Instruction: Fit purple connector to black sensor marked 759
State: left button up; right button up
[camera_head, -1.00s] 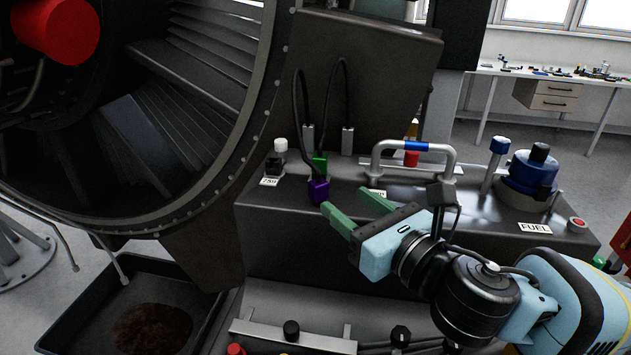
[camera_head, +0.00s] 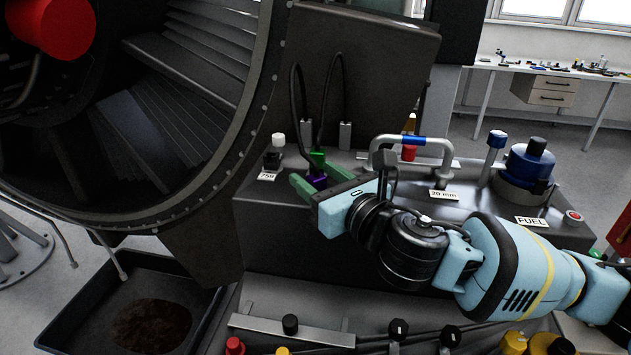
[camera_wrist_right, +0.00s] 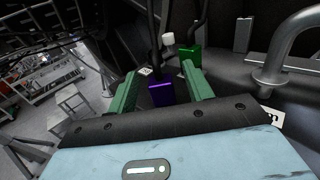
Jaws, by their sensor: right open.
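The purple connector (camera_head: 318,181) is on the dark bench top below the green connector (camera_head: 317,159), with a black cable rising behind it. The wrist view shows the purple connector (camera_wrist_right: 162,95) between the two green fingers of my right gripper (camera_head: 313,173). The fingers are open, one on each side of it, with a visible gap at the right finger. The black sensor (camera_head: 272,158) with a white cap stands to the left, behind the label 759 (camera_head: 267,176). My left gripper is out of view.
A metal handle (camera_head: 447,157) with a blue grip stands right of the connectors, near a 20 mm label (camera_head: 444,195). A blue FUEL unit (camera_head: 527,170) is further right. The large engine ring (camera_head: 245,110) borders the left side. A black drip tray (camera_head: 75,292) lies on the floor.

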aim_at(319, 178)
jog(key=c, duration=1.1)
jog(key=shift+o, duration=0.2)
notch_tip(319, 178, up, 10)
jog(key=shift+r, duration=0.1)
